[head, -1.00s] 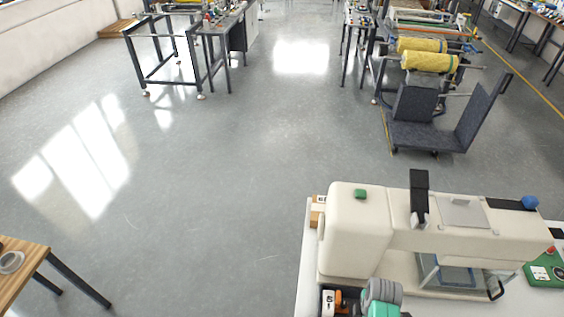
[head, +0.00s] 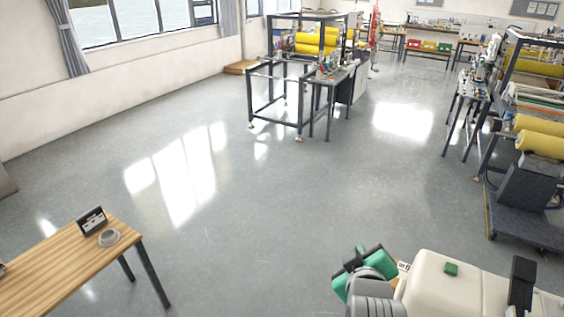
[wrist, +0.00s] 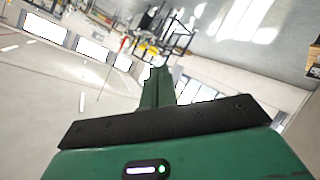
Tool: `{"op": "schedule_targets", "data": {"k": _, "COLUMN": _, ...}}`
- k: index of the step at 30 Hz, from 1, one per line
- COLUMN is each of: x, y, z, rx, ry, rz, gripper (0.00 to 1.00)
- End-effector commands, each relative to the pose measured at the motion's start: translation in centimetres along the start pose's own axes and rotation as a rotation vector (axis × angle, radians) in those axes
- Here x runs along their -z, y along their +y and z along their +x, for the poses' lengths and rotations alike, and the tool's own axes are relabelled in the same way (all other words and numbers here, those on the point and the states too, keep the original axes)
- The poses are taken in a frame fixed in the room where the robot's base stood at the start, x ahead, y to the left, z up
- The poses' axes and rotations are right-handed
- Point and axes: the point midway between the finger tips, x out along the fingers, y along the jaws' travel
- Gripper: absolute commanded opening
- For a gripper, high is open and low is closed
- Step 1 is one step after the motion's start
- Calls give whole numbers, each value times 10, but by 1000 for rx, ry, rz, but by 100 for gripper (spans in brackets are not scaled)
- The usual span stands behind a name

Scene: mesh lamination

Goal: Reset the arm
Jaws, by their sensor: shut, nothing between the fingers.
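My gripper (wrist: 158,76) shows in the wrist view as green fingers rising from a black bar, pressed together with nothing between them. In the head view, my green and black gripper (head: 352,268) is at the bottom, just left of the cream machine (head: 460,290). There it appears above the floor, and its fingertips are hard to make out. My grey wrist partly covers the machine's left end.
A wooden table (head: 62,268) with a small dark-framed item (head: 91,221) and a round grey item (head: 109,237) stands at the lower left. A dark cart (head: 525,200) with yellow rolls is at the right. The middle floor is clear.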

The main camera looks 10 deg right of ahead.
Motion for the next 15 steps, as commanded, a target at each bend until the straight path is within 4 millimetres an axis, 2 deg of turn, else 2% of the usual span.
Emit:
{"op": "schedule_targets", "data": {"k": 1, "x": 42, "y": 3, "z": -22, "rx": -36, "ry": 98, "rz": 52, "gripper": 0}}
{"op": "schedule_targets", "data": {"k": 3, "x": 94, "y": 8, "z": -58, "rx": -75, "ry": 237, "rz": 144, "gripper": 0}}
{"op": "schedule_targets", "data": {"k": 5, "x": 136, "y": 11, "z": -94, "rx": -96, "ry": 362, "rz": 226, "gripper": 0}}
{"op": "schedule_targets", "data": {"k": 6, "x": 161, "y": 13, "z": -121, "rx": -103, "ry": 447, "rz": 283, "gripper": 0}}
{"op": "schedule_targets", "data": {"k": 8, "x": 195, "y": 15, "z": -164, "rx": -101, "ry": 577, "rz": 371, "gripper": 0}}
{"op": "schedule_targets", "data": {"k": 9, "x": 214, "y": 16, "z": -194, "rx": -94, "ry": 662, "rz": 429, "gripper": 0}}
{"op": "schedule_targets", "data": {"k": 12, "x": 248, "y": 18, "z": -266, "rx": -58, "ry": 856, "rz": 563, "gripper": 0}}
{"op": "schedule_targets", "data": {"k": 15, "x": 265, "y": 21, "z": -321, "rx": -13, "ry": 1000, "rz": 666, "gripper": 0}}
